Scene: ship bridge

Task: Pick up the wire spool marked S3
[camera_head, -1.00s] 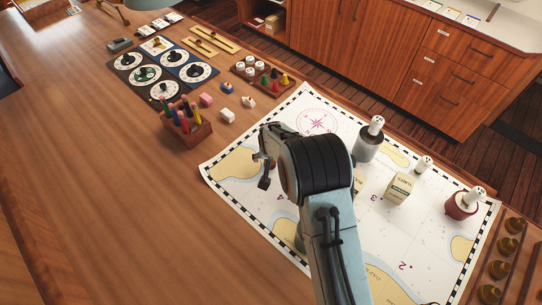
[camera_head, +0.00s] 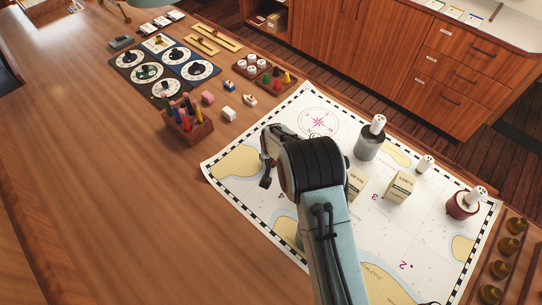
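No marking S3 can be read in this view. Several brown, spool-like pieces (camera_head: 511,226) stand in a wooden rack (camera_head: 519,270) at the right edge; I cannot tell whether they are wire spools. My gripper (camera_head: 267,172) is over the left part of the chart (camera_head: 290,125), seen from behind my arm. A dark finger hangs down at its left side. The rest of the gripper is hidden by my wrist, so I cannot see its opening or anything between its fingers.
On the chart stand a grey, white-topped container (camera_head: 370,141), a red one (camera_head: 463,205), a small white piece (camera_head: 424,164) and two cream boxes (camera_head: 400,188). A pen block (camera_head: 188,127), dials (camera_head: 195,71) and a small tray (camera_head: 263,78) stand farther back. The table's left front is clear.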

